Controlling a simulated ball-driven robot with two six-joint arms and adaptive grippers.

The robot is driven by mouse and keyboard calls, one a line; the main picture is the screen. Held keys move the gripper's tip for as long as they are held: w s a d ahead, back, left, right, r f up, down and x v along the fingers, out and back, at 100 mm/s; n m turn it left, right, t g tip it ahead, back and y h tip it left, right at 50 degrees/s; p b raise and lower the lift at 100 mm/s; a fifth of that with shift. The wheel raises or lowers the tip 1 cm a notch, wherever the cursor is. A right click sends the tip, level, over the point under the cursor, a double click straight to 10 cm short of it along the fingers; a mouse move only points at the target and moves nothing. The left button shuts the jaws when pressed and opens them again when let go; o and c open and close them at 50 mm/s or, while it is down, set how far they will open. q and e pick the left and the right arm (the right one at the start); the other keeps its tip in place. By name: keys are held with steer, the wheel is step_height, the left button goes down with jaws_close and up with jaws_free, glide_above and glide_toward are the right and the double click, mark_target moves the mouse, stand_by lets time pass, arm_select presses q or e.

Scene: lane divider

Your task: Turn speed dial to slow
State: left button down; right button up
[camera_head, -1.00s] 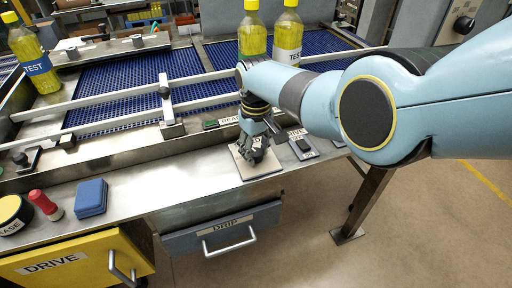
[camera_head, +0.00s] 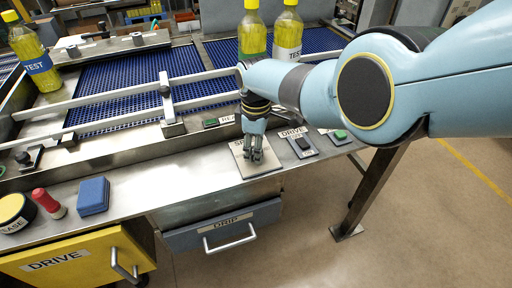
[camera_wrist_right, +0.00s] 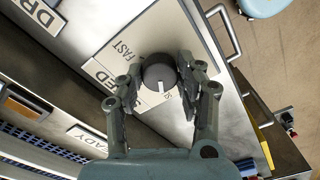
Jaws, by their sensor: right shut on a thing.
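The speed dial is a dark round knob (camera_wrist_right: 158,70) with a white pointer line, on a pale plate (camera_head: 240,166). In the right wrist view the plate (camera_wrist_right: 160,32) reads FAST; a second label near the knob is mostly covered by a finger. The pointer points down in that view, toward my palm and near the partly covered label. My right gripper (camera_head: 254,157) reaches down over the plate, its fingers (camera_wrist_right: 160,78) shut around the knob from both sides. In the head view the gripper hides the knob. My left gripper is not in view.
Right of the plate are a DRIVE switch (camera_head: 302,146) and a green button (camera_head: 340,135). A blue box (camera_head: 93,196) and a red-topped peg (camera_head: 47,203) are at left. Drawers (camera_head: 222,232) sit below the counter edge.

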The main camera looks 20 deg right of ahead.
stand_by(0.5)
steer(key=o, duration=1.1)
steer(key=shift+o, duration=0.2)
steer(key=shift+r, duration=0.1)
step_height(320, 180, up, 12)
